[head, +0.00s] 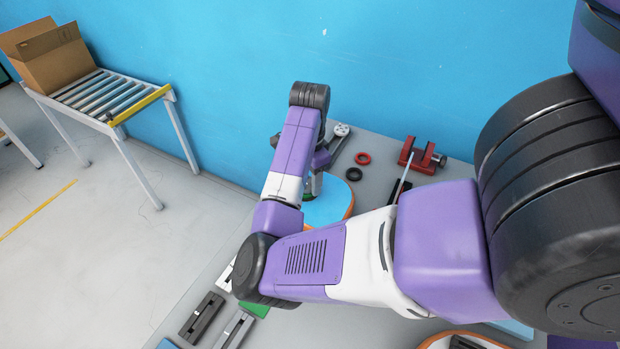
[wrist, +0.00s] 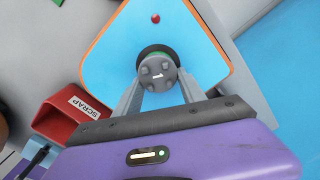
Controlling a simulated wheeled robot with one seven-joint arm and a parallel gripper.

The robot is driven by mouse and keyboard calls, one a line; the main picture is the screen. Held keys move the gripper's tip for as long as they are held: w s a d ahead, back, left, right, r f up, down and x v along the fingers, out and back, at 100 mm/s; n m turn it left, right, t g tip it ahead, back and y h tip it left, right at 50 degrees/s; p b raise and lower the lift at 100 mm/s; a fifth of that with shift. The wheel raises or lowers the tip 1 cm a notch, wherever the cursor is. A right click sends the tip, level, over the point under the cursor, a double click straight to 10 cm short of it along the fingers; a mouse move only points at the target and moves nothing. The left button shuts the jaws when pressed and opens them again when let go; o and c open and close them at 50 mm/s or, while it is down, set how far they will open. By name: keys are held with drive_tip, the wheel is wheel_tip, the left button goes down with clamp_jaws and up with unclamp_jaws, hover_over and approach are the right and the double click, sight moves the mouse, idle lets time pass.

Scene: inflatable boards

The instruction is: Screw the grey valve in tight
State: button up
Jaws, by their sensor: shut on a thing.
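The grey valve (wrist: 158,74) shows in the wrist view as a round, lobed cap with a small white arrow mark. It stands over a dark ring on the blue board (wrist: 112,62), which has an orange edge. My gripper (wrist: 158,88) is shut on the valve, with one finger on each side. How deep the valve sits is hidden from this angle. In the head view the blue board (head: 322,208) lies on the bench, and my arm covers the valve and most of the gripper.
A red scrap bin (wrist: 72,118) stands close to the board. On the bench are a red ring (head: 363,158), a black ring (head: 354,174), a wrench-like tool (head: 340,135) and a red vise (head: 420,157). A blue wall (head: 240,80) rises behind.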

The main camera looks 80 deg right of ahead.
sight(310, 181)
drive_tip(key=shift+f, duration=0.15)
drive_tip(key=o, duration=1.4)
drive_tip(key=shift+r+p, duration=0.4)
drive_tip(key=shift+r, duration=3.55)
